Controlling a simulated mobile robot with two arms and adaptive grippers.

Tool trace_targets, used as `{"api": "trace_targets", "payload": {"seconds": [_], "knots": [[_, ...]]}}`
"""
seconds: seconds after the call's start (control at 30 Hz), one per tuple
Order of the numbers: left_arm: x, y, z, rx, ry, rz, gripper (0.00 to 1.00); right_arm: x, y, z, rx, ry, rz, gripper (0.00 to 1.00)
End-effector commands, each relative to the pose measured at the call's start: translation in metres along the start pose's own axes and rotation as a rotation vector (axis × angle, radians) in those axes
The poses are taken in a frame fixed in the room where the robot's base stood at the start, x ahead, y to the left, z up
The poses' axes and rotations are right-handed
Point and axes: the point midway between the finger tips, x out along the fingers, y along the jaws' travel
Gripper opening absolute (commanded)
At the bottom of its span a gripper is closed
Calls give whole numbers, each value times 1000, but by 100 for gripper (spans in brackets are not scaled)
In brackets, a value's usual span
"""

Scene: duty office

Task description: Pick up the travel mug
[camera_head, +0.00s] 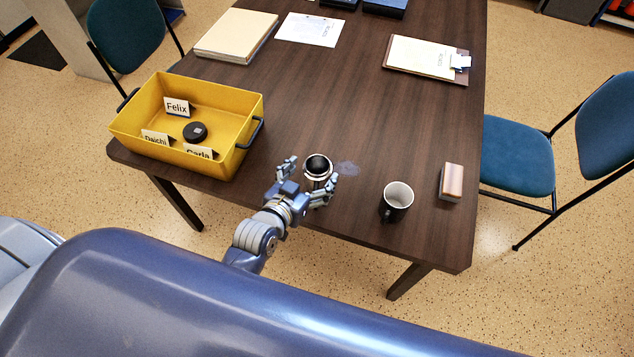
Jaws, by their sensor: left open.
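The travel mug (318,165), with a dark round lid and a pale metallic rim, stands upright on the dark wooden table (330,100) near its front edge. My left gripper (306,176) is open, with one finger to the left of the mug and one to its front right. The mug's lower body is mostly hidden by the gripper. I cannot tell whether the fingers touch it. My right gripper is not in view.
A yellow bin (190,160) with name cards and a black puck stands at left. A black cup (396,201) and a small brown-topped block (451,183) stand at right. A clipboard (425,58) lies farther back. The table's middle is clear.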

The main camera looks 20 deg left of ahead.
Motion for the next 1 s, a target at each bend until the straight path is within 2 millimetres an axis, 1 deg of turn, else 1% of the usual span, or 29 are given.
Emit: {"api": "trace_targets", "payload": {"seconds": [0.03,0.1,0.2,0.3,0.5,0.53,0.57,0.6,0.77,0.8,0.83,1.0], "knots": [[7,-1,-4,-1,1,0,80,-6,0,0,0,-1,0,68],[16,-1,-2,-1,0,1,80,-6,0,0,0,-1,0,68],[25,-1,-2,-1,1,1,80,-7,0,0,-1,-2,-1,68],[29,-1,-1,0,0,1,80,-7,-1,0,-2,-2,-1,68],[29,-1,0,0,0,1,80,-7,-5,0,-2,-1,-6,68],[29,-1,0,0,0,1,76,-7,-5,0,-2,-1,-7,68],[29,-1,0,0,0,1,69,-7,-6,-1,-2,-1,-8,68],[29,-1,0,0,0,1,60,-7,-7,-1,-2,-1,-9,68],[29,-1,0,0,-1,1,23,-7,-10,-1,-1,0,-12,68],[29,-1,0,0,-1,1,14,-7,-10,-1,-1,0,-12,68],[29,-1,0,0,-1,1,8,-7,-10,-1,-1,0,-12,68],[29,-1,-2,0,2,1,8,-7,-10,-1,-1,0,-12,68]]}}
